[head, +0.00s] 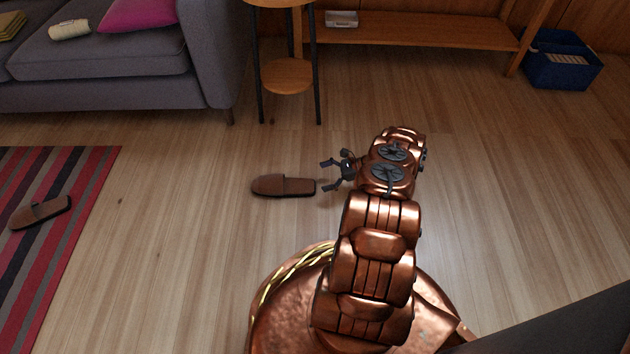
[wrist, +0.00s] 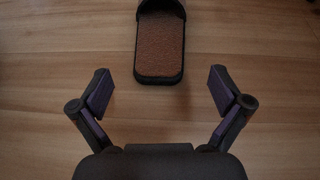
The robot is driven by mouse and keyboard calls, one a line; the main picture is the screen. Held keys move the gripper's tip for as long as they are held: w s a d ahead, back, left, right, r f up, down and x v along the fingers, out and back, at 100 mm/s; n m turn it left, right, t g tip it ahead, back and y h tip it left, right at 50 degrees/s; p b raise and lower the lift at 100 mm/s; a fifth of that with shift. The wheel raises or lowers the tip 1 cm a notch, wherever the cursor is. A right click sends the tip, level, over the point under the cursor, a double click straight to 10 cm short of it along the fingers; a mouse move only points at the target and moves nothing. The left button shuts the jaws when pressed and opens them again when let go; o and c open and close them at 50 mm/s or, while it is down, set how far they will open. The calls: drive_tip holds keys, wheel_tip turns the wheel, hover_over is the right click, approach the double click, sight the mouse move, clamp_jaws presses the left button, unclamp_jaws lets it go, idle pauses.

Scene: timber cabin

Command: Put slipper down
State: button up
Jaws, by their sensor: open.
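A brown slipper (head: 283,186) lies flat on the wooden floor in the middle of the head view, just left of my gripper (head: 328,175). In the wrist view the rounded open end of this slipper (wrist: 160,50) shows at the top centre, beyond the fingertips; its far end is cut off by the frame. My gripper (wrist: 161,88) is open and empty, with its fingers spread wide and apart from the slipper.
The striped rug (head: 75,240) covers the left floor. A grey sofa (head: 110,60) stands at the back left, beside a small round side table (head: 287,75). A low wooden shelf (head: 430,37) and a blue box (head: 560,65) stand at the back.

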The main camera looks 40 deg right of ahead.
drive_tip(key=w+a+r+n+g, duration=0.25)
drive_tip(key=a+r, duration=0.25)
drive_tip(key=r, duration=0.3)
drive_tip(key=w+a+r+n+g, duration=0.1)
drive_tip(key=a+r+n+g, duration=0.15)
drive_tip(key=a+r, duration=0.4)
drive_tip(key=w+a+r+n+g, duration=0.2)
drive_tip(key=a+r+n, duration=0.25)
drive_tip(key=r, duration=0.45)
drive_tip(key=s+a+r+n+g+h, duration=0.3)
drive_tip(key=s+a+r+n, duration=0.4)
drive_tip(key=a+r, duration=0.5)
drive_tip(key=s+a+r+n+h, duration=0.1)
drive_tip(key=s+r+n+h, duration=0.1)
drive_tip(key=s, duration=0.7)
drive_tip(key=s+a+r+n+h, duration=0.1)
drive_tip(key=s+r+n+h, duration=0.2)
drive_tip(key=s, duration=0.6)
drive_tip(key=s+a+r+n+h, duration=0.2)
drive_tip(key=s+r+n, duration=0.2)
drive_tip(key=s, duration=0.5)
drive_tip(key=shift+s+r+g+h, duration=0.25)
drive_tip(key=shift+r+g+h, duration=0.1)
drive_tip(key=shift+g+h, duration=0.05)
drive_tip(key=shift+a, duration=0.15)
